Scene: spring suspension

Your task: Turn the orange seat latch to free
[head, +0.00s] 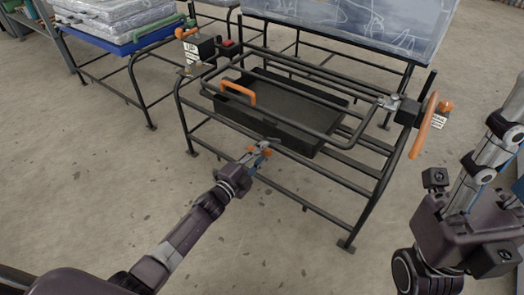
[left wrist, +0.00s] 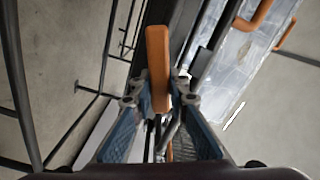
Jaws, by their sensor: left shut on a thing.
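My left gripper (head: 262,151) is at the front rail of the black tubular frame, below the tray. In the left wrist view its two blue fingers (left wrist: 160,110) are shut on the orange latch (left wrist: 157,55), a flat upright bar between them. In the head view only small bits of orange show at the fingertips; the rest of the latch is hidden by the gripper. Part of my right arm and what looks like its gripper housing (head: 458,235) is at the right edge, apart from the frame. Its fingertips are not clear.
The frame holds a black tray (head: 290,105) with an orange handle (head: 238,92). An orange lever (head: 422,132) stands at its right side, and an orange handle (head: 186,33) at its back left. A second frame with a blue tray (head: 125,42) is behind left. The floor in front is clear.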

